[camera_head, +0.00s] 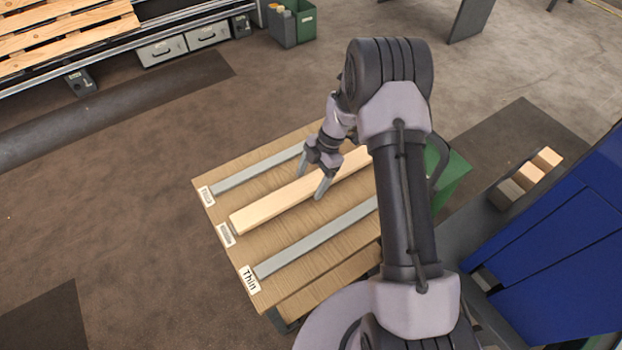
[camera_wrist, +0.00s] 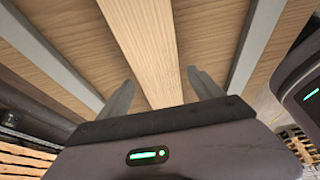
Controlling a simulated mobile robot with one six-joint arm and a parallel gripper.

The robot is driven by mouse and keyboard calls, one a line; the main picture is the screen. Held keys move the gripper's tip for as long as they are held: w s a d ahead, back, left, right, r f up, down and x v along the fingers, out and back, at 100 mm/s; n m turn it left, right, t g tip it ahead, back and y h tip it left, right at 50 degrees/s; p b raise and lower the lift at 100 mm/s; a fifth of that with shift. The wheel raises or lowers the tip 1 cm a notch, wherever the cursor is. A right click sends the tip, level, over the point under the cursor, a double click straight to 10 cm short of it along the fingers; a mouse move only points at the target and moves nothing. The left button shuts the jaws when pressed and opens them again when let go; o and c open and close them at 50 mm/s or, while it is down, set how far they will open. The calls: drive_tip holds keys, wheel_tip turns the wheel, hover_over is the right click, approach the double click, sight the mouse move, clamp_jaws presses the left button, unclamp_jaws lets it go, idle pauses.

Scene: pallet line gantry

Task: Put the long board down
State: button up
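The long board (camera_head: 270,205) is a pale, straight wooden beam. It lies on the wooden-topped table (camera_head: 245,263) in the middle lane, between two grey strips and roughly parallel to them. My arm hides part of its far end. My gripper (camera_head: 311,182) is over the board, with one finger on each side of it. In the wrist view the board (camera_wrist: 150,45) runs between the fingertips of my gripper (camera_wrist: 160,75). The fingers are spread, with a gap showing beside the board, so my gripper is open.
Grey strips (camera_head: 258,169) (camera_head: 320,236) divide the table top into lanes. Labels stand at its left edge; the nearest reads "Thin" (camera_head: 249,279). A green bin (camera_head: 449,175) is behind my arm. Short wood blocks (camera_head: 528,177) lie at right by a blue cabinet (camera_head: 560,262).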

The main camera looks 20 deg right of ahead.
drive_tip(key=p+v, duration=0.5)
drive_tip(key=v, duration=0.8)
drive_tip(key=s+a+r+m+t, duration=0.1)
drive_tip(key=s+r+m, duration=0.15)
drive_tip(key=r, duration=0.25)
drive_tip(key=s+a+r+m+h, duration=0.1)
drive_tip(key=a+r+m, duration=0.15)
drive_tip(key=r, duration=0.35)
drive_tip(key=s+a+r+m+t, duration=0.1)
drive_tip(key=r+m, duration=0.2)
drive_tip(key=r, duration=0.2)
drive_tip(key=s+a+r+m+t, duration=0.1)
drive_tip(key=s+r+m, duration=0.2)
drive_tip(key=s+m, duration=0.3)
drive_tip(key=s+a+r+m+t+h, duration=0.1)
drive_tip(key=s+r+m+t, duration=0.1)
drive_tip(key=s+r+m, duration=0.2)
drive_tip(key=s+a+r+m+t, duration=0.2)
drive_tip(key=s+m, duration=0.6)
drive_tip(key=s, duration=0.4)
drive_tip(key=shift+r, duration=0.65)
drive_tip(key=shift+a+b, duration=0.15)
drive_tip(key=shift+b, duration=0.15)
